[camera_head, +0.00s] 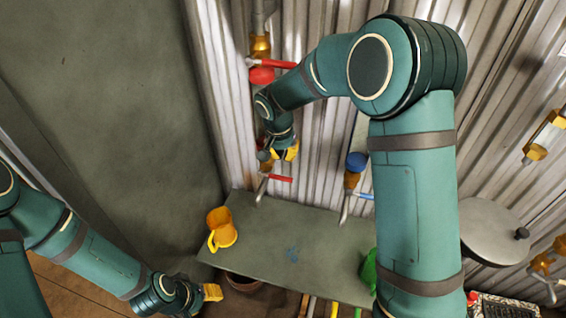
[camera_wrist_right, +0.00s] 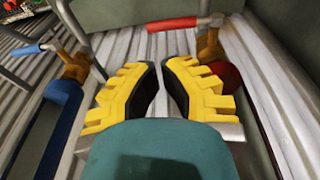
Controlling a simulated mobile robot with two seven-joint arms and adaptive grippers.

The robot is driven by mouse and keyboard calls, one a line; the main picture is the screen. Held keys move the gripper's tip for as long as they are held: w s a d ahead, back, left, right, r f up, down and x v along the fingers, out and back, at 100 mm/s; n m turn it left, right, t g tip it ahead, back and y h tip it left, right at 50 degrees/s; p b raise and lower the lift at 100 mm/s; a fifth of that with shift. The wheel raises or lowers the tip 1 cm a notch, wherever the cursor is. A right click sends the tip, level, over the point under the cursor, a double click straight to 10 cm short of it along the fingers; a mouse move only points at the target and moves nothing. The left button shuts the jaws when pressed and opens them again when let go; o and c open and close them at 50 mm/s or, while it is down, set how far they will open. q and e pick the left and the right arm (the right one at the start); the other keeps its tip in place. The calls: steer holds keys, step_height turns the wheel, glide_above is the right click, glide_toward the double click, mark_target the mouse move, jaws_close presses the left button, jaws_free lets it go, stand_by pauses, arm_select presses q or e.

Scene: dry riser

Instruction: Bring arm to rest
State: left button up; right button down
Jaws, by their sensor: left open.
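My right arm reaches across the middle of the head view, and its gripper (camera_head: 291,153) points down in front of the corrugated wall, above the shelf. In the right wrist view its two yellow fingers (camera_wrist_right: 160,80) stand close together with a narrow gap and nothing seen between them; how far they are open is unclear. A red lever (camera_head: 281,178) lies just below this gripper in the head view; a red lever also shows beyond the fingers in the wrist view (camera_wrist_right: 185,24). My left gripper (camera_head: 212,292) is open and low at left, below the shelf's left end.
An orange mug (camera_head: 225,235) stands on the shelf (camera_head: 320,240) at its left end. A blue-capped valve (camera_head: 356,162) is right of my right gripper. A red-handled valve (camera_head: 262,75) is above it. A grey round lid-like thing (camera_head: 490,230) is at right.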

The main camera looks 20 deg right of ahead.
steer(key=shift+v, duration=1.8)
steer(key=s+a+f+n+y, duration=0.25)
steer(key=s+f, duration=0.25)
steer(key=f, duration=0.3)
steer(key=s+a+f+n+y, duration=0.1)
steer(key=s+a+f, duration=0.2)
steer(key=s+f, duration=0.35)
steer(key=s+a+f+n+y, duration=0.1)
steer(key=s+a+f+y, duration=0.1)
steer(key=s+f, duration=0.7)
steer(key=s+a, duration=0.1)
steer(key=s, duration=0.2)
steer(key=shift+s+n, duration=0.35)
steer(key=shift+s, duration=0.05)
steer(key=shift+d, duration=0.1)
